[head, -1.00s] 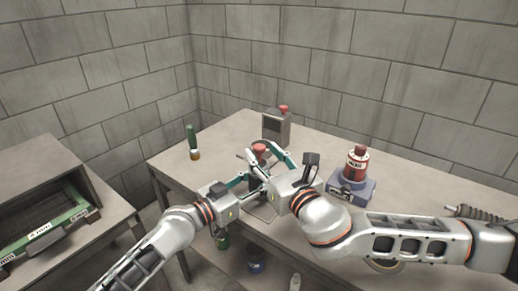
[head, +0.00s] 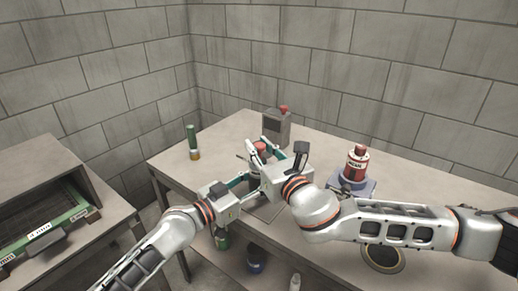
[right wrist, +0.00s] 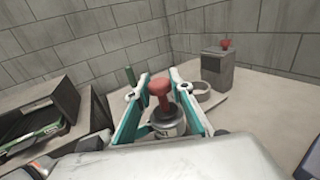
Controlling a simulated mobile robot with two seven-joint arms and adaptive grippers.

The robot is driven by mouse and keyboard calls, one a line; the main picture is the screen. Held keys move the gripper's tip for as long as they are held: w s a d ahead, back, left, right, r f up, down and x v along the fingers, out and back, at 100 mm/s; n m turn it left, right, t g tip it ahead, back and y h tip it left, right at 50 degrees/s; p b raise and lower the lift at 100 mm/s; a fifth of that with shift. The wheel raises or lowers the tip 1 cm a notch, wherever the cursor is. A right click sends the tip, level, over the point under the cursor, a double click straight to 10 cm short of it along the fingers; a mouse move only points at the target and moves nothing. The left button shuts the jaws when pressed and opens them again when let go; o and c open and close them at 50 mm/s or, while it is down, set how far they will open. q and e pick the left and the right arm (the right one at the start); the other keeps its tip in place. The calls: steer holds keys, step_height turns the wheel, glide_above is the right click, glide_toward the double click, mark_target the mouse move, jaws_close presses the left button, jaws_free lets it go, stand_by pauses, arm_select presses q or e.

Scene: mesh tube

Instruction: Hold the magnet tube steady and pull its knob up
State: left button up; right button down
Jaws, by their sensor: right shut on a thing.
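The magnet tube stands on the table, a grey-white body (right wrist: 168,126) with a red knob (right wrist: 159,88) on a thin neck. The knob also shows in the head view (head: 260,147), at the far side of my right gripper. My right gripper (right wrist: 158,78) has its two teal-lined fingers on either side of the tube and is shut on it. The exact contact is not clear, and the tube's lower part is hidden. My left gripper (head: 247,184) is low and left of the right gripper, pointing toward the tube. Its fingertips are partly hidden by the right gripper.
A grey box with a red top (head: 276,128) stands behind the tube. A green tube with an amber base (head: 193,142) stands at the left. A red-and-white bottle (head: 357,163) stands on a blue base at the right. A shelf with a green tray (head: 50,231) is far left.

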mark_target(260, 146)
step_height(260, 146, up, 5)
steer(key=shift+f, duration=0.2)
arm_select(q)
steer(key=shift+f, duration=0.1)
arm_select(e)
steer(key=c, duration=1.7)
jaws_free()
steer(key=shift+s+d+f, duration=0.1)
steer(key=shift+s, duration=0.05)
steer(key=shift+s+d, duration=0.1)
steer(key=shift+s, duration=0.15)
steer(key=v, duration=1.1)
steer(key=shift+d, duration=0.1)
